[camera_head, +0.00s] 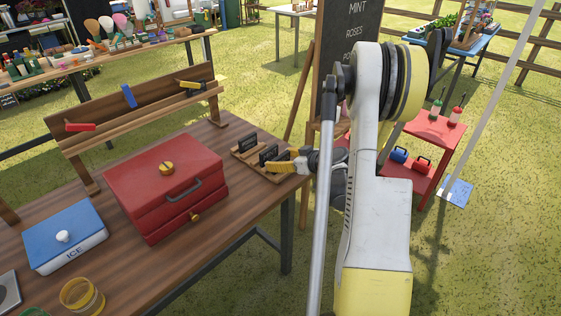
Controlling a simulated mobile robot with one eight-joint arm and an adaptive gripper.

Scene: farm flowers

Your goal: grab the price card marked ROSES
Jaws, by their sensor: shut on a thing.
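Small dark price cards stand in a row in a wooden holder (243,157) near the right end of the brown table. One card (248,143) stands at the left of the row, and another card (268,154) stands just left of my fingers. Their lettering is too small to read, so I cannot tell which is ROSES. My gripper (279,163), with yellow fingers, reaches in from the right at the holder. It is shut on a price card, and the fingers hide much of their grip.
A red toolbox (165,185) stands left of the holder, with a blue ICE box (64,237) further left. A wooden rack (140,108) runs behind them. A chalkboard (345,60) stands behind my arm. A red side table (440,135) is at right.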

